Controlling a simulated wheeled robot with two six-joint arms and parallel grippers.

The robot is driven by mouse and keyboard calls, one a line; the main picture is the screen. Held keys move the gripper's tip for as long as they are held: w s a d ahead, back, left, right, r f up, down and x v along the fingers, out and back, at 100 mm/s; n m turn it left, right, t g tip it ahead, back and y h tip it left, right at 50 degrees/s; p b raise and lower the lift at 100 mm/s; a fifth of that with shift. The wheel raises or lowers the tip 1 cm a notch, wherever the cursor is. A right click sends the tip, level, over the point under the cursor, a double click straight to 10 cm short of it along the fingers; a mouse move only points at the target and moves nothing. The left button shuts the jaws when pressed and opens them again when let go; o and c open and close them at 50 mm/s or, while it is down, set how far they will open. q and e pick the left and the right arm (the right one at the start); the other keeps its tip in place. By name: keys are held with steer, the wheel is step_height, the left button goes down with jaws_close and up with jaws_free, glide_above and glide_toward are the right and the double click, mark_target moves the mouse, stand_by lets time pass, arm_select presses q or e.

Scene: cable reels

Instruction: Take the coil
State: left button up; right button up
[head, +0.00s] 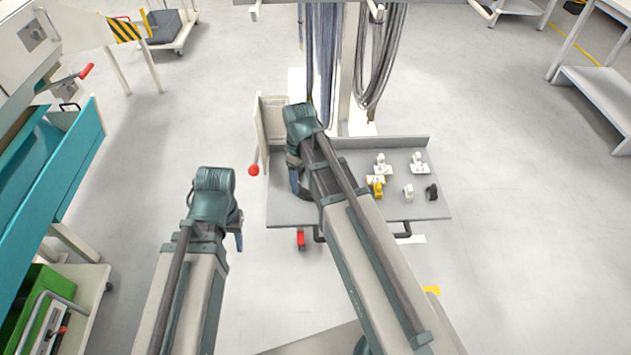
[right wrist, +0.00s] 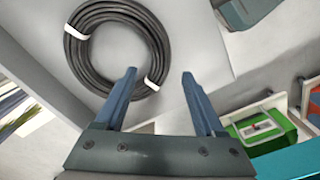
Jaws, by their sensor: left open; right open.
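A black coil (right wrist: 77,58) with white ties lies flat on a grey surface in the right wrist view. My right gripper (right wrist: 159,75) is open over the coil's near right side. One finger overlaps the rim in the picture; I cannot tell whether it touches. The other finger is outside the ring. In the head view my right gripper (head: 294,182) is over the left part of the grey cart top (head: 350,212). The arm hides most of the coil there. My left gripper (head: 239,235) is left of the cart and apart from it; its fingers are mostly hidden.
White fittings (head: 383,165), a yellow one (head: 377,187) and a black one (head: 432,192) stand on the cart's right side. Hanging cables (head: 322,60) are behind it. A red knob (head: 254,170) sticks out at the cart's left. A teal bench (head: 60,190) is far left.

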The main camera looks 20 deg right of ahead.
mark_target(304, 191)
step_height(304, 191, down, 5)
steer(key=b, duration=0.4)
steer(key=shift+s+d+r, duration=0.1)
steer(key=shift+s, duration=0.05)
steer(key=shift+r, duration=0.1)
jaws_close()
stand_by(1.0)
